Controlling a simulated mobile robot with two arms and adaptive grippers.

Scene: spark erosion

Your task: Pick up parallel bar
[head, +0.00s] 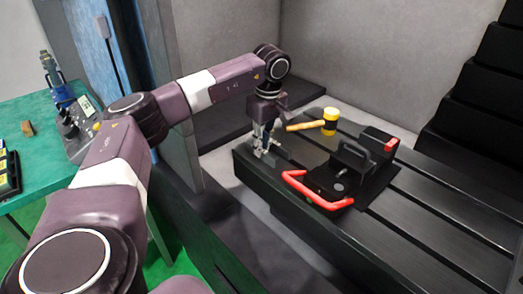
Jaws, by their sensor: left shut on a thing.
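My left gripper (263,147) points down at the near left corner of the dark slotted machine table (440,215). It is shut on a small grey metal piece, which looks like the parallel bar. The fingers hide most of that piece, and I cannot tell whether it touches the table top. My right gripper is not in view.
A black vise (348,165) with a red handle (305,192) stands on the table, right of my left gripper. A green workbench (40,135) with tools is at the left.

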